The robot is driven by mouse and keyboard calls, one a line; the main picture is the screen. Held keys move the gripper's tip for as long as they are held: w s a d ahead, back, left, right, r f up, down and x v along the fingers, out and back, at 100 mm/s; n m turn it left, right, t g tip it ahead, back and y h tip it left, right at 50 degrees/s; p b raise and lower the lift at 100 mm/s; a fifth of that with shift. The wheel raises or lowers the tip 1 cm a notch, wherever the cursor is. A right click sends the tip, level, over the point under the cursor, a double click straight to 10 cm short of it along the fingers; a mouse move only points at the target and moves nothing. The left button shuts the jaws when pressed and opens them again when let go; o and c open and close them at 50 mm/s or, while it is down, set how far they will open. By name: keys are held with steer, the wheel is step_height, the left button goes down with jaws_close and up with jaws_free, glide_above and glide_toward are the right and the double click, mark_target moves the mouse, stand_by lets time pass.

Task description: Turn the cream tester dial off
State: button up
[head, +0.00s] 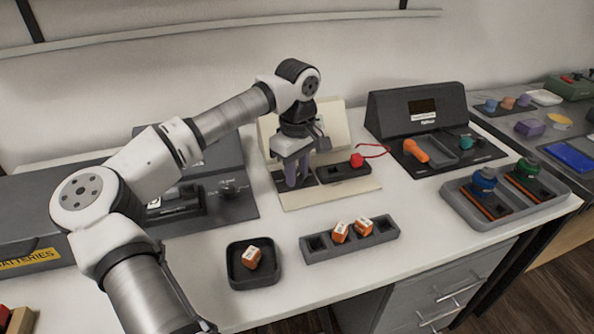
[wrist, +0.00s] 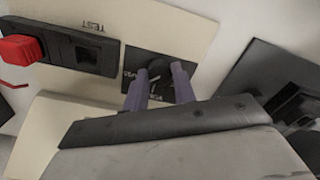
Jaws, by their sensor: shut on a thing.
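The cream tester (head: 333,191) stands at the middle back of the bench, with a flat base and an upright back panel. It also shows in the wrist view (wrist: 178,32). Its dial (wrist: 158,72) is a dark knob on a black plate on the left part of the base. My gripper (head: 297,184) points down over that plate, and its purple fingers (wrist: 157,90) are shut on the dial, one on each side. The fingers hide much of the dial, and its pointer setting cannot be read. A red plug (head: 356,160) sits at the tester's black TEST socket strip (head: 342,171).
A black station (head: 415,108) with an orange tool (head: 415,150) stands right of the tester. A grey tray (head: 478,217) is at the right. A dark dish (head: 236,274) and a slotted holder (head: 315,252) with orange-white blocks stand in front. Another dark unit with a knob (head: 228,188) is at the left.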

mark_target(297, 176)
steer(key=n, duration=0.5)
steer(key=shift+n, duration=0.3)
steer(key=n+b, duration=0.1)
steer(key=n, duration=0.9)
steer(key=shift+n, duration=0.4)
steer(key=n+b, duration=0.1)
steer(key=n, duration=0.3)
steer(key=shift+n, duration=0.3)
steer(key=o, duration=1)
step_height(297, 176, up, 14)
steer(key=shift+f+p, duration=0.1)
steer(key=shift+p, duration=0.6)
